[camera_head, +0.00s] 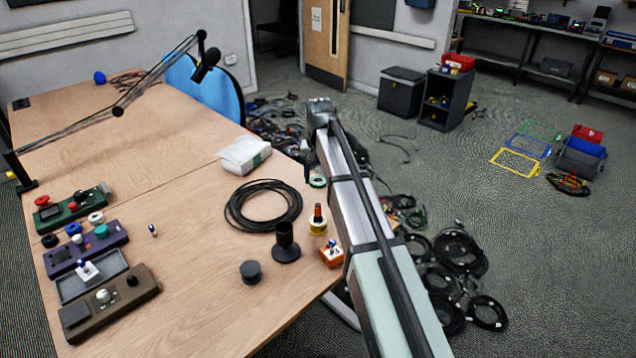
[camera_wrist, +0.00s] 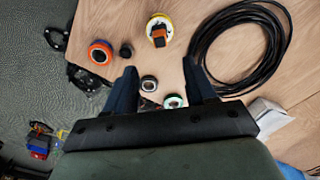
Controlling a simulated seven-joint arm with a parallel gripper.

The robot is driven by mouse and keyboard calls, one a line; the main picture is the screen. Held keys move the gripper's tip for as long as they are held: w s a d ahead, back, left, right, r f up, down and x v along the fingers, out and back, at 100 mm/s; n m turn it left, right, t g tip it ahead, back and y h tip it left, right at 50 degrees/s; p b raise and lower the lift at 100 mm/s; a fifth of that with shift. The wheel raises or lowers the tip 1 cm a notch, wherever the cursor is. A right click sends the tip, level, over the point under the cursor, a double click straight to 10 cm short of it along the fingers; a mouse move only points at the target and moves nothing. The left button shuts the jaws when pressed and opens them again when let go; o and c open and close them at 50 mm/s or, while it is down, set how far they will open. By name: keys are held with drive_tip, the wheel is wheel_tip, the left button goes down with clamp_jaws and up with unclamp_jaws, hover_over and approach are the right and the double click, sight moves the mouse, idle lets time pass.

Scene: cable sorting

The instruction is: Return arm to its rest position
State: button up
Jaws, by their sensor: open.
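My arm reaches up the head view from the lower right, over the table's right edge. My gripper (camera_head: 308,172) is small and dark there, pointing down near the white package. In the wrist view the two dark fingers of my gripper (camera_wrist: 160,80) are spread apart with nothing held between them. Beyond and between them show a small dark ring (camera_wrist: 149,83) and a green-and-white roll (camera_wrist: 173,101). The roll also shows in the head view (camera_head: 318,182). I cannot tell the gripper's exact height above the table.
Cables (camera_head: 458,252) litter the floor.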

drive_tip(key=shift+r, duration=0.1)
